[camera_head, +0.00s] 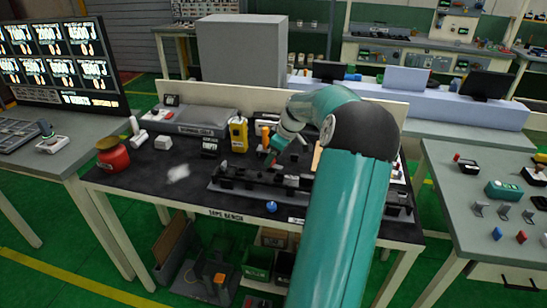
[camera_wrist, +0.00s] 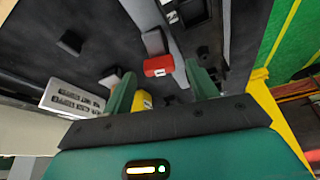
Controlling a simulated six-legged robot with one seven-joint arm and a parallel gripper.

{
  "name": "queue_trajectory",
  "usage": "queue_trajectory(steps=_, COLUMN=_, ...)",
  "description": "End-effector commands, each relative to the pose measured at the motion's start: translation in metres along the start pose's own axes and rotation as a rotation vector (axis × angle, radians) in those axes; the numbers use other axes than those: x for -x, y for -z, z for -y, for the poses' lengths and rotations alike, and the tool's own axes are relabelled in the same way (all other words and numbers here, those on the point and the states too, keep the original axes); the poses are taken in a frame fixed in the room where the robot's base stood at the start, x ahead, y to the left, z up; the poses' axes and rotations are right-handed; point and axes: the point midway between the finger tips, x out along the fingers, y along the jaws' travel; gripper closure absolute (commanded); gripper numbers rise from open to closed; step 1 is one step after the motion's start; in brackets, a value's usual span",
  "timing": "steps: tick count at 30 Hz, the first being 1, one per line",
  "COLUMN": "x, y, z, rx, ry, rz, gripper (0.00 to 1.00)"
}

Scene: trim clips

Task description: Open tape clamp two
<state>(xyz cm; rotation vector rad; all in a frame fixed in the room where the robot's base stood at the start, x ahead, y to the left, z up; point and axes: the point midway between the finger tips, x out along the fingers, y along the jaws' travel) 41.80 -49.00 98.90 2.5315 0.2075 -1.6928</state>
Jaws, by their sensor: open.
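In the wrist view a red-ended lever with a grey arm (camera_wrist: 158,65) shows on the dark fixture, just beyond and between my fingertips. It may be a tape clamp. A small white tag (camera_wrist: 171,17) with one character, perhaps a sideways 2, sits near it. My gripper (camera_wrist: 160,88) has its two green fingers spread, with no object clearly held between them. In the head view my gripper (camera_head: 272,156) is over the back of the black clamp fixture (camera_head: 235,183) on the bench. My arm hides part of the fixture, and I cannot tell the clamps apart there.
A yellow device (camera_head: 238,134) stands behind the fixture, and a grey box (camera_head: 200,121) lies left of it. A red pot (camera_head: 112,155) stands at the bench's left end. The black bench top (camera_head: 140,180) is mostly clear at front left. A grey side table (camera_head: 470,205) stands right.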

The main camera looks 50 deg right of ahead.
Motion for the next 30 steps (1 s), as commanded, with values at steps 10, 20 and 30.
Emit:
queue_trajectory(steps=10, x=0.075, y=0.000, z=-0.001, rx=0.000, ry=-0.006, rz=-0.001, gripper=0.42)
queue_trajectory(steps=20, x=0.122, y=0.000, z=0.000, rx=0.000, ry=-0.001, rz=0.000, gripper=0.42)
queue_trajectory(steps=30, x=0.125, y=-0.001, z=0.000, rx=0.000, ry=-0.001, rz=0.000, gripper=0.42)
